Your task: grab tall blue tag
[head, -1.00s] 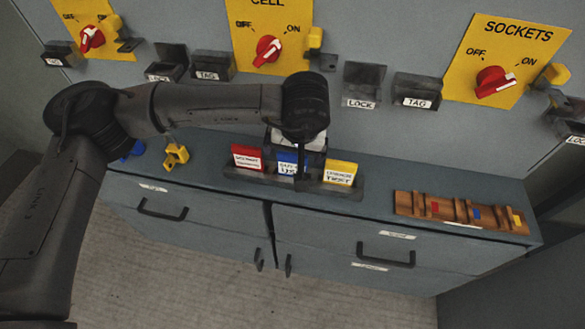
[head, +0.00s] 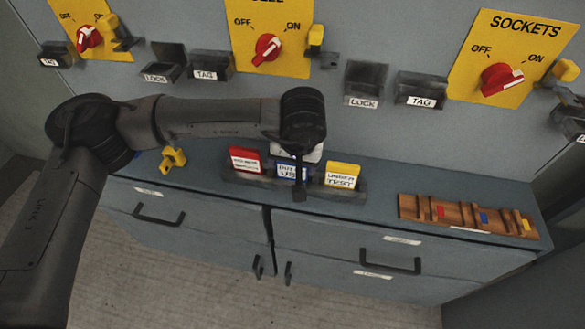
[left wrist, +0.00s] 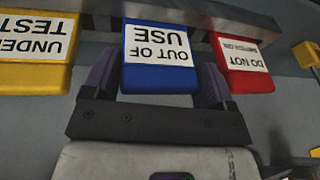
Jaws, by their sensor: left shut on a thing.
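The tall blue tag (head: 290,172), with a white "OUT OF USE" label, stands in the middle of a dark rack (head: 347,191) on the cabinet top. It stands between a red tag (head: 245,160) and a yellow tag (head: 342,176). The tag appears upright and still in the rack. My right gripper is not in view.
A yellow lock (head: 173,159) lies left of the rack. A brown wooden holder (head: 465,216) with small coloured pieces lies at the right. LOCK (head: 365,84) and TAG (head: 420,90) boxes and yellow switch panels are on the wall behind. Free cabinet top lies between rack and wooden holder.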

